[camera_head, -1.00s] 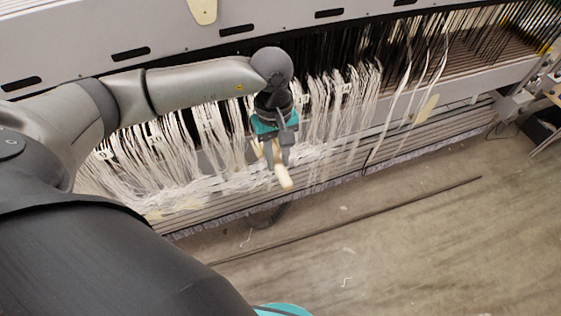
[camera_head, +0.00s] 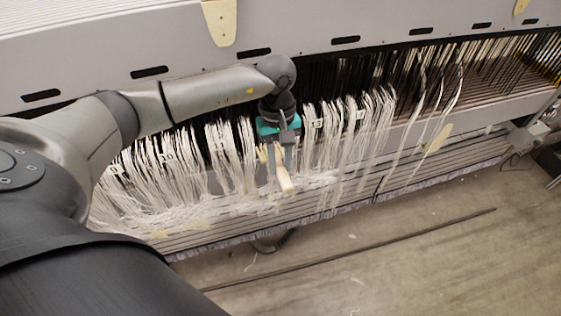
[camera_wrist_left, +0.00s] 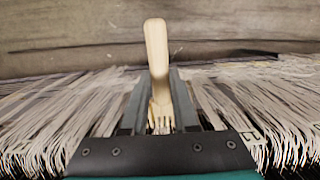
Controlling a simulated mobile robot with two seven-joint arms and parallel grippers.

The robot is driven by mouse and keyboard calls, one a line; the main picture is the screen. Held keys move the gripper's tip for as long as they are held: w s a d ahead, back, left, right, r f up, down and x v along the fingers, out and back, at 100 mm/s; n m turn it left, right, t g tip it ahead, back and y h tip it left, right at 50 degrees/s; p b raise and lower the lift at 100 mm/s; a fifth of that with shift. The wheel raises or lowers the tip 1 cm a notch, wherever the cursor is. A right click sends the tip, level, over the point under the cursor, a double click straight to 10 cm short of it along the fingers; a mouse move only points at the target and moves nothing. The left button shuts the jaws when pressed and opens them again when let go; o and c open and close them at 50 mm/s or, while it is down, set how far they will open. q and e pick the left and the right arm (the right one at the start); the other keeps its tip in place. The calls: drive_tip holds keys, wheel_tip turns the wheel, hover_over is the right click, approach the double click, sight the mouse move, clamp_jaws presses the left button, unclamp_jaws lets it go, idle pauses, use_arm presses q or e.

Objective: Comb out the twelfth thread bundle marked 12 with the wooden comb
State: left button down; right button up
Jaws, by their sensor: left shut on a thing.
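My left gripper (camera_head: 279,157) points down among the white threads and is shut on the wooden comb (camera_head: 284,180). The comb's pale handle sticks out past the fingers; in the left wrist view the comb (camera_wrist_left: 156,50) shows its teeth between the fingers (camera_wrist_left: 158,85), over threads. White thread bundles hang in a row along the loom. A tagged bundle (camera_head: 219,150) stands left of the gripper and another (camera_head: 318,130) to its right; their small numbers are hard to read. The bundle at the gripper is largely hidden by it, and I cannot read a 12.
The loom's grey beam (camera_head: 300,33) runs above the threads. Slatted rails (camera_head: 400,180) lie below them. A few longer strands (camera_head: 430,110) hang at the right. A thin dark rod (camera_head: 400,240) lies on the open floor in front.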

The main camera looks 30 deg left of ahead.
use_arm(q)
drive_tip(key=shift+w+a, duration=0.2)
drive_tip(key=shift+w+a+b, duration=0.2)
drive_tip(key=shift+a+b, duration=0.05)
drive_tip(key=shift+b, duration=0.25)
drive_tip(key=shift+w+a+b, duration=0.15)
drive_tip(key=shift+a+b, duration=0.05)
drive_tip(key=shift+b, duration=0.3)
idle(1.2)
